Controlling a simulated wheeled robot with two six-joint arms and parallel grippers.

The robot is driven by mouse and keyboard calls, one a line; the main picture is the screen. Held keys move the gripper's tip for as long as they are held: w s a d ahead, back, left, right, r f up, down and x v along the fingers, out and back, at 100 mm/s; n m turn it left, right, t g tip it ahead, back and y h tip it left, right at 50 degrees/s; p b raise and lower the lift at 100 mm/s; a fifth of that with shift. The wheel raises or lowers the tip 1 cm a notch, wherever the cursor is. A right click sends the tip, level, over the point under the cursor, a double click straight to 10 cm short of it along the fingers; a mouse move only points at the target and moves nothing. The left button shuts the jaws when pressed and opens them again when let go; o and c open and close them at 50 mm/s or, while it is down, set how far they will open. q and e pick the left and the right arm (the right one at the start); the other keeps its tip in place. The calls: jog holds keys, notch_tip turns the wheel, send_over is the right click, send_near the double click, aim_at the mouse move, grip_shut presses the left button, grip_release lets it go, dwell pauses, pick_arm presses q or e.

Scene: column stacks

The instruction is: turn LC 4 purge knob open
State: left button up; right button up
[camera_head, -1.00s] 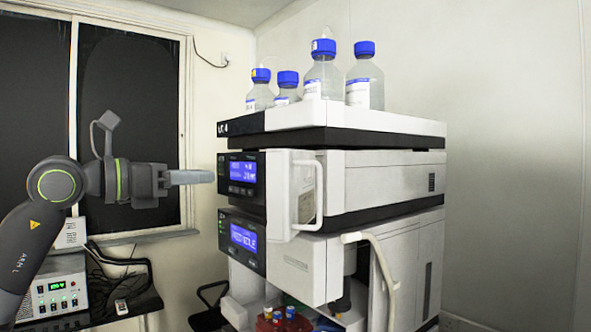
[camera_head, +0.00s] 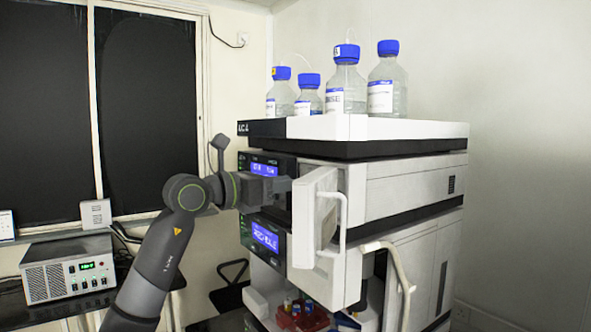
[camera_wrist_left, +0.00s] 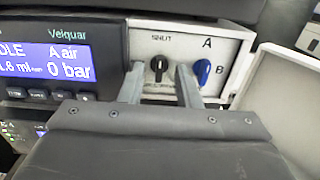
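The LC 4 stack stands in the head view, its top tray (camera_head: 342,127) marked LC 4. In the left wrist view a black knob (camera_wrist_left: 159,68) sits on a white panel below the word SHUT, its pointer roughly upright. A blue knob (camera_wrist_left: 203,72) is to its right, near the letters A and B. My left gripper (camera_wrist_left: 159,84) is open, its two fingers on either side of the black knob, with a gap visible on each side. In the head view my left gripper (camera_head: 282,188) reaches in at the upper module, behind its open door. My right gripper is not in view.
The open white door (camera_head: 312,219) with its handle stands just right of my gripper. A display (camera_wrist_left: 50,60) reading 0 bar is left of the knob. Several blue-capped bottles (camera_head: 387,90) stand on top. A power supply (camera_head: 72,272) sits at left.

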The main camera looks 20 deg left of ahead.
pick_arm(q)
jog(key=shift+p+x, duration=0.55)
jog(key=shift+x, duration=0.9)
grip_shut()
